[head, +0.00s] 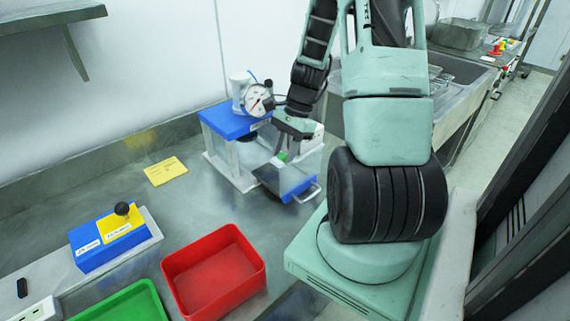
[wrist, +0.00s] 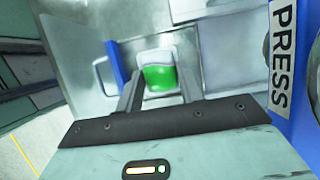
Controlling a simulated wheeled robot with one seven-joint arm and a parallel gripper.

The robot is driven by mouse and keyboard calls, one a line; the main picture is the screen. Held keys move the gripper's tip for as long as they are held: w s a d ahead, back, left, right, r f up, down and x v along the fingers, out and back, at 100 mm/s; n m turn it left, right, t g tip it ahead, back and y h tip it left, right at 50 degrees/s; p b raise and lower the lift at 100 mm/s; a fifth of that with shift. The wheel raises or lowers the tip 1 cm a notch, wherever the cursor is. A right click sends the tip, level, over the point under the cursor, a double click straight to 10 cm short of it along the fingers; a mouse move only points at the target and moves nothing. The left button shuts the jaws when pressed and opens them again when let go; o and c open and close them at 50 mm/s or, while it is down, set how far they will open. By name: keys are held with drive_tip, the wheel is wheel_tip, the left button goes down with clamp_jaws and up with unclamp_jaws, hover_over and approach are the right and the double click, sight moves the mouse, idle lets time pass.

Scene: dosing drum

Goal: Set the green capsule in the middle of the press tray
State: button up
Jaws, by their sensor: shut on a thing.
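The green capsule (wrist: 160,78) shows in the wrist view between the two fingers of my gripper (wrist: 160,88), with a pale end above the green part. My gripper (head: 287,150) is shut on it. In the head view only a small green bit of the capsule (head: 282,157) shows below the gripper. The press tray (head: 298,181) is pulled out at the front of the press, below the gripper, with a blue front and a metal handle. The tray (wrist: 116,62) also shows behind the fingers in the wrist view. I cannot tell whether the capsule touches the tray floor.
The press (head: 228,121) has a blue top and a round dial gauge (head: 258,99) close to my gripper. A red bin (head: 213,272), a green bin (head: 122,303) and a blue-yellow box with a black knob (head: 106,238) stand nearer. A yellow card (head: 165,171) lies on the counter.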

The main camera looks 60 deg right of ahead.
drive_tip(key=shift+f, duration=2.2)
drive_tip(key=shift+f, duration=0.2)
drive_tip(key=o, duration=0.9)
drive_tip(key=shift+r, duration=0.1)
drive_tip(key=shift+o, duration=0.2)
drive_tip(key=shift+r, duration=0.1)
drive_tip(key=v, duration=1.2)
drive_tip(key=shift+b, duration=0.3)
